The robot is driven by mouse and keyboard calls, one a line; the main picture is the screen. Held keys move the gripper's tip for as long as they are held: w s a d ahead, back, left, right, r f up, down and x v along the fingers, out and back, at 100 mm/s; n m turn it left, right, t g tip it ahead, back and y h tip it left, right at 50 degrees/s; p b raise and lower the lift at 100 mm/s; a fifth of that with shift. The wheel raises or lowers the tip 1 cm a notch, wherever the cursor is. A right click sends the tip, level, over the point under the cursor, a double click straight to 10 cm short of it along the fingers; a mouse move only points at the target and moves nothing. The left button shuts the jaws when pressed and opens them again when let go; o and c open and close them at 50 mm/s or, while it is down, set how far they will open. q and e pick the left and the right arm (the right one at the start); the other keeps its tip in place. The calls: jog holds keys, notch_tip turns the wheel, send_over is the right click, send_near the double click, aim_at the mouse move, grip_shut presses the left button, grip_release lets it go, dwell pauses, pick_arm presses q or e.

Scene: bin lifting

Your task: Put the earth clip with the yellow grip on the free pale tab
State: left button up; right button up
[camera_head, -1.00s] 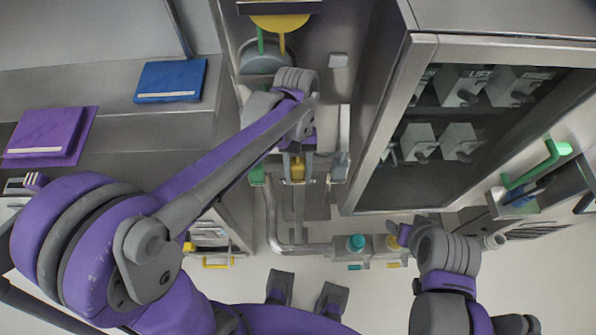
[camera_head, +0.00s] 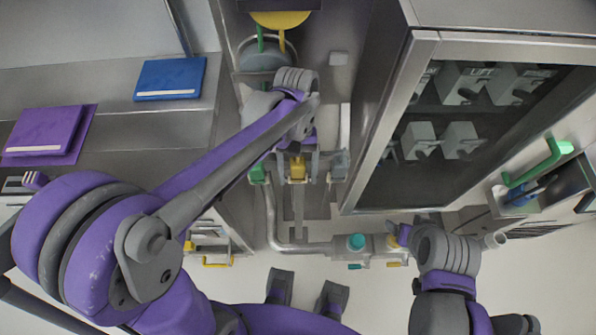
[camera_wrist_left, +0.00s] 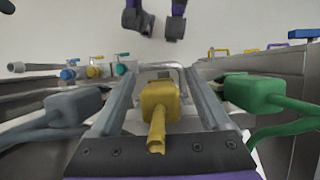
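The clip with the yellow grip (camera_head: 297,168) stands in the middle of a row of clips, and in the left wrist view its yellow block (camera_wrist_left: 159,97) faces me. My left gripper (camera_head: 298,172) has one finger on each side of this grip. In the left wrist view (camera_wrist_left: 160,100) a narrow gap shows between the grip and each finger, so it looks open around the grip. A green clip (camera_wrist_left: 243,91) stands to the right there and a grey clip (camera_wrist_left: 74,106) to the left. My right gripper is near the valves, its fingers unclear. I cannot make out the free pale tab.
A pipe with a teal valve (camera_head: 356,242) runs below the clips. A glass-fronted cabinet (camera_head: 425,45) stands close on the right. A blue book (camera_head: 170,79) and a purple book (camera_head: 45,131) lie on the left counter. Green and grey cables flank my left gripper.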

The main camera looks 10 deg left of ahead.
pick_arm(q)
jog(key=shift+r, duration=0.1)
notch_tip(320, 180, up, 10)
jog(key=shift+f+p, duration=0.1)
jog(key=shift+p, duration=0.3)
pick_arm(e)
jog(key=shift+w+r, duration=0.1)
jog(key=shift+r, duration=0.4)
pick_arm(q)
jog(key=shift+s, duration=0.1)
